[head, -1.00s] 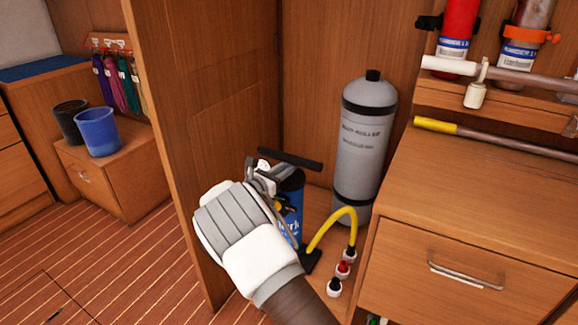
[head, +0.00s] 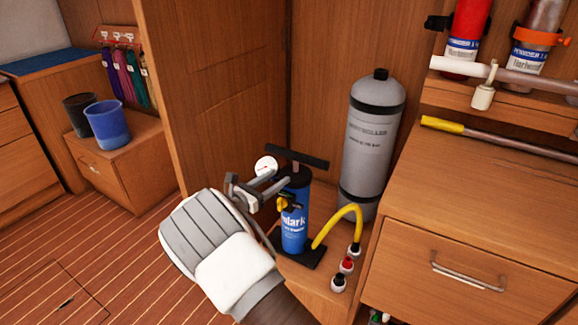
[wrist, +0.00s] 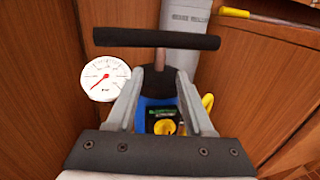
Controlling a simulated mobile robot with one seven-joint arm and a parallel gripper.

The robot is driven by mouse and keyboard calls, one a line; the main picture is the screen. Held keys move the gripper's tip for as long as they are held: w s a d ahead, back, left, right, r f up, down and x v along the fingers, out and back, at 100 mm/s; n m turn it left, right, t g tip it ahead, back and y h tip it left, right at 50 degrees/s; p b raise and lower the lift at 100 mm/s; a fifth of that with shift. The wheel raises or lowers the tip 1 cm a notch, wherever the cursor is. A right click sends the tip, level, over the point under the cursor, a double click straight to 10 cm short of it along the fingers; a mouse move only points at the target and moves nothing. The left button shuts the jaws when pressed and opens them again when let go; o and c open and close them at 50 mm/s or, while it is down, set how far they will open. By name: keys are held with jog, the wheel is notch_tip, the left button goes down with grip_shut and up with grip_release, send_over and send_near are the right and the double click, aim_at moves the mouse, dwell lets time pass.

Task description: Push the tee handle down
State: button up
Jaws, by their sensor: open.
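The tee handle (head: 297,158) is a black crossbar on top of a blue hand pump (head: 294,218). In the wrist view the tee handle (wrist: 157,40) lies across the picture beyond my fingers, with a short rod below it. A round white gauge (head: 266,166) is at the pump's left; it shows large in the wrist view (wrist: 105,78). My gripper (head: 273,186) is open, left of the pump's upper body and lower than the crossbar. In the wrist view its fingers (wrist: 160,85) appear on either side of the pump rod, apart from the handle. Nothing is held.
A grey cylinder (head: 371,150) stands behind the pump at the right. A yellow hose (head: 335,219) curves from the pump towards several small fittings (head: 347,264). A wooden panel (head: 215,90) rises at the left, and a drawer cabinet (head: 450,260) stands at the right.

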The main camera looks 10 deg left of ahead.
jog(key=p+v, duration=0.1)
jog(key=v, duration=0.7)
jog(key=shift+s, duration=0.2)
jog(key=shift+a, duration=0.1)
jog(key=s+d+r+m+g, duration=0.2)
jog(key=d+r+m+g, duration=0.25)
jog(key=d, duration=0.45)
jog(key=s+d+r+m+g, duration=0.25)
jog(key=d+m, duration=0.25)
jog(key=d, duration=0.3)
jog(key=s+d+r+m+g, duration=0.1)
jog(key=d+r+m+g, duration=0.35)
jog(key=d, duration=0.45)
jog(key=s+d+r+m+t+y, duration=0.1)
jog(key=s+d+r+m+y, duration=0.15)
jog(key=s+m, duration=0.4)
jog(key=s+d+r+m+y, duration=0.2)
jog(key=s+d+m+y, duration=0.15)
jog(key=s, duration=0.55)
jog(key=s+d+r+m+t+y, duration=0.1)
jog(key=s+d+r+m+y, duration=0.2)
jog(key=s+m, duration=0.3)
notch_tip(320, 180, up, 20)
jog(key=s+p, duration=0.1)
jog(key=p, duration=1.9)
jog(key=shift+s+a+f, duration=0.2)
jog(key=shift+s+a, duration=0.05)
jog(key=shift+s, duration=0.15)
